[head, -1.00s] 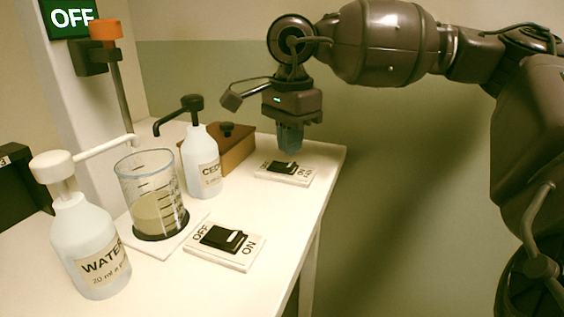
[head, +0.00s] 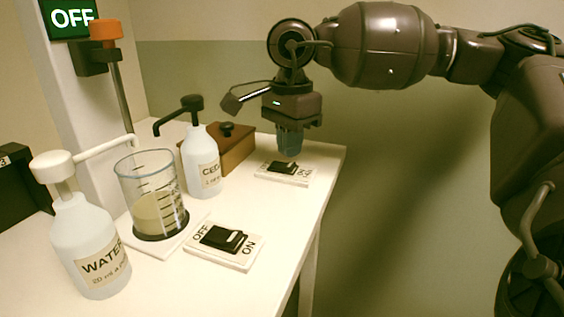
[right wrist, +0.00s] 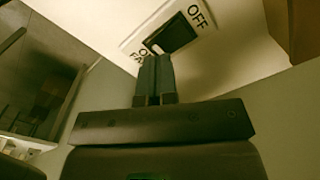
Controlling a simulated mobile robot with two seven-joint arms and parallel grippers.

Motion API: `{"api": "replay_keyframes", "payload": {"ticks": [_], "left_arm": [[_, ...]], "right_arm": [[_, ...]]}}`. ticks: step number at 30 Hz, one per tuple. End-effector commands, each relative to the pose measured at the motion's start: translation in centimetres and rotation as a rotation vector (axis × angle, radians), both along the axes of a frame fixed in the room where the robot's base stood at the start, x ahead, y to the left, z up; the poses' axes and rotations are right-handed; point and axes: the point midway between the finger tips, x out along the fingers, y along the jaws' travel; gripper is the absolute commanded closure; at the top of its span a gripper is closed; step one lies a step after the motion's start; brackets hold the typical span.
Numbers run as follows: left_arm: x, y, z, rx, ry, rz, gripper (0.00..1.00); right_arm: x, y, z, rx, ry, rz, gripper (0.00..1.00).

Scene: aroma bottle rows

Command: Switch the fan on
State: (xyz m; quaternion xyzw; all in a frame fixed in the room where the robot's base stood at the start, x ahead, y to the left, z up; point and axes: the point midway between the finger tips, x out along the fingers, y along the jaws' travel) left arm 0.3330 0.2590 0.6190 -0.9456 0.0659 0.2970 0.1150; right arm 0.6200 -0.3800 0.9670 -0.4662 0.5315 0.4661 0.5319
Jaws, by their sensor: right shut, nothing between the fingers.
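The fan switch (head: 272,176) is a white plate with a black rocker at the far right end of the table. In the right wrist view the switch (right wrist: 187,33) reads OFF at its upper right. ON and a partly hidden FAN label are at its lower left. My right gripper (head: 289,157) points down just over the rocker, fingers shut and empty. In the right wrist view its fingertips (right wrist: 154,57) overlap the rocker's ON-side edge; I cannot tell whether they touch it. The rocker's setting is unclear. My left gripper is out of view.
A second OFF/ON switch (head: 222,243) lies nearer on the table. A beaker (head: 155,200) of yellowish liquid, a WATER pump bottle (head: 88,243) and a CEDAR-type bottle (head: 203,160) stand to the left. A brown box (head: 235,150) is behind. A green OFF sign (head: 72,17) hangs upper left.

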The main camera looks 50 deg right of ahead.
Motion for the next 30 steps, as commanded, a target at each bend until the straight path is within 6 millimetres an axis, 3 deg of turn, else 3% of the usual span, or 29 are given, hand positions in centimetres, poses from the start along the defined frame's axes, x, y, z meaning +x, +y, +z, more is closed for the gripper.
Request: {"api": "replay_keyframes", "payload": {"ticks": [30], "left_arm": [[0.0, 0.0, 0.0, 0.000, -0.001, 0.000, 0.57]], "right_arm": [[0.0, 0.0, -1.2, 0.000, 0.000, 0.000, 1.00]]}}
